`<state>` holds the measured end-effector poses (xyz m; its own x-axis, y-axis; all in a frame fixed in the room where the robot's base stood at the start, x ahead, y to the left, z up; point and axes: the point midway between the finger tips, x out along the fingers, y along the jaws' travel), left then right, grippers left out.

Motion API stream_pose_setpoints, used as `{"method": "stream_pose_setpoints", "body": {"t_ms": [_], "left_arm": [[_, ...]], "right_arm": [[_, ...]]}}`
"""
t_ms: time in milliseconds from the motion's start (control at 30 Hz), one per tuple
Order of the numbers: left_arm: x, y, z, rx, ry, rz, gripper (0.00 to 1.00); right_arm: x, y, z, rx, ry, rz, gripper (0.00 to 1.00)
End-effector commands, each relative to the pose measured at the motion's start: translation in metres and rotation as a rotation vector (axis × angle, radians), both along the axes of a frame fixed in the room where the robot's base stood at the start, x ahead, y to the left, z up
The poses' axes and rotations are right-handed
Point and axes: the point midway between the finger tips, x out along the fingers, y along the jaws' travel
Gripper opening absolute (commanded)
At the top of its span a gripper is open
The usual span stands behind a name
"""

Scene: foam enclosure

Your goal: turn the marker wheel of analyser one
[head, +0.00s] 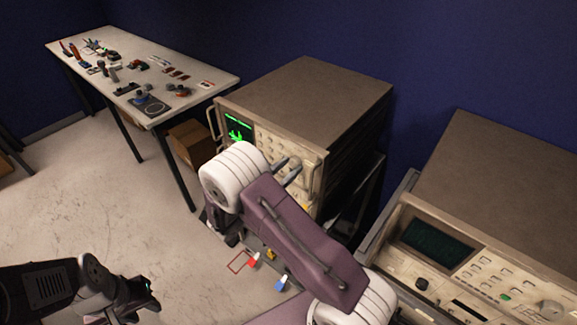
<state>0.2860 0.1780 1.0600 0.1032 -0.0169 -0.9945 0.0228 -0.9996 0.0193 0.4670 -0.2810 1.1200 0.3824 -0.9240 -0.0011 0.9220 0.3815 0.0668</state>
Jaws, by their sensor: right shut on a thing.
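An analyser (310,95) with a lit green trace on its screen (238,129) stands in the middle on a rack. Its front panel carries several knobs and buttons. My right gripper (288,173) is at the right part of this panel, shut on what appears to be the marker wheel; the wheel itself is mostly hidden by the fingers and wrist. I cannot read a label saying which analyser is one. My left gripper (148,296) is low at the left, over the floor, away from the analysers; its fingers are too dark to tell open from shut.
A second analyser (510,175) with a dark screen stands at the right. A white table (205,82) with several small tools stands at the back left, a cardboard box (192,143) beside its leg. Red and blue items lie low behind my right arm.

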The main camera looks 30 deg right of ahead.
Motion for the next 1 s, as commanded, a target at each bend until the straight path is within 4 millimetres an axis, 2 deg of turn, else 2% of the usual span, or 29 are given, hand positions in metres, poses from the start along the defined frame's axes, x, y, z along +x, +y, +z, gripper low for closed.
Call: {"method": "stream_pose_setpoints", "body": {"t_ms": [33, 400, 1000], "left_arm": [[0.000, 0.000, 0.007, 0.000, 0.000, 0.000, 0.36], [0.000, 0.000, 0.032, 0.000, 0.000, 0.000, 0.36], [0.000, 0.000, 0.064, 0.000, 0.000, 0.000, 0.36]], "right_arm": [[0.000, 0.000, 0.005, -0.015, 0.027, 0.000, 0.00], [0.002, 0.001, 0.006, -0.147, 0.344, 0.000, 0.00], [0.004, 0.002, 0.004, -0.366, 0.868, 0.001, 0.00]]}}
